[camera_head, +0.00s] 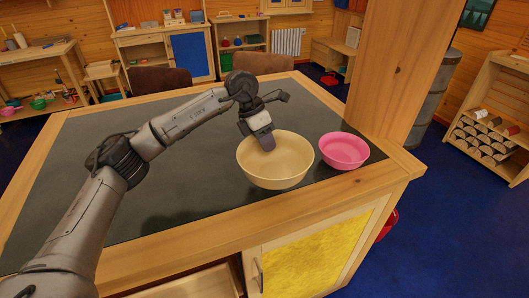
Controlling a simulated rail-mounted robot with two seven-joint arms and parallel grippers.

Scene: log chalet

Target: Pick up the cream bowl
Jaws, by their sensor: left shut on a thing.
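The cream bowl (287,176) is a large, wide bowl near the right end of the dark-topped table. My left gripper (268,143) reaches in from the left and points down at the bowl's far left rim. Its fingers are shut on the bowl's wall, with one finger showing inside the bowl. The bowl looks upright; I cannot tell whether it touches the tabletop or is slightly raised. My right gripper is not in view.
A pink bowl (344,151) stands just right of the cream bowl, close to it. A thick wooden post (396,70) rises behind the table's right end. The dark tabletop (190,195) is clear left of the bowls. Two brown chairs stand at the far side.

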